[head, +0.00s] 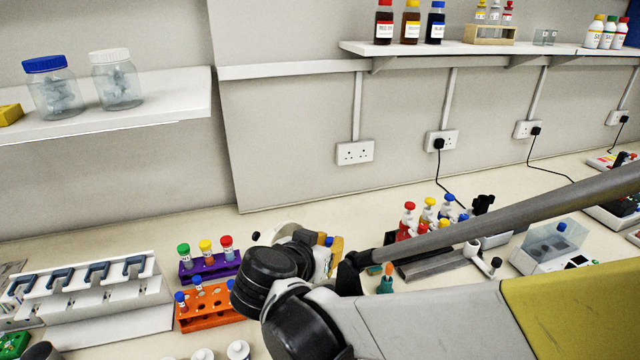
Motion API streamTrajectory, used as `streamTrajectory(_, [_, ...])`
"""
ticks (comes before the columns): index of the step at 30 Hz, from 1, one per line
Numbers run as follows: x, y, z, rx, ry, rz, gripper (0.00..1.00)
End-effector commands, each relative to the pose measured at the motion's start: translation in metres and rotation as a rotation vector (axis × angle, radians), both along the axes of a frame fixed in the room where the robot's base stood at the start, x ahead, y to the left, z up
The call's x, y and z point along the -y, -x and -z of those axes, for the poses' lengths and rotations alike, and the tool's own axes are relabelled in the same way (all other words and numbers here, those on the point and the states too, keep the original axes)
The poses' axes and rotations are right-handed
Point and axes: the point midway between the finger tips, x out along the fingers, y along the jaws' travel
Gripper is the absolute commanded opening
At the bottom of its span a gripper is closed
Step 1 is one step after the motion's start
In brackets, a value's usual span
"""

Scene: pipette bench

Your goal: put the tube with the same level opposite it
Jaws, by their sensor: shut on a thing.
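A purple rack (210,268) holds tubes with a green cap (184,249), a yellow cap (205,246) and a red cap (226,242). An orange rack (212,312) in front holds several blue-capped tubes (197,284). Liquid levels are too small to compare. My gripper (322,258) is just right of the racks, mostly hidden behind my wrist; its fingertips do not show clearly. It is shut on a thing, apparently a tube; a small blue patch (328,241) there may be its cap.
A white stand with dark clips (100,300) is at the left. Bottles with coloured caps (408,222) stand right of my gripper. A clear-lidded box (550,245) is farther right. White-capped things (238,350) are at the bottom edge. Shelves hang above; bare bench lies along the wall.

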Motion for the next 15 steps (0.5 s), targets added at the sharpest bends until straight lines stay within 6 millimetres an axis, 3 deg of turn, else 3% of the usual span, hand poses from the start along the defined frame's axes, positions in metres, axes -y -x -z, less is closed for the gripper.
streamTrajectory(15, [0.000,0.000,0.046,0.000,0.000,0.000,0.00])
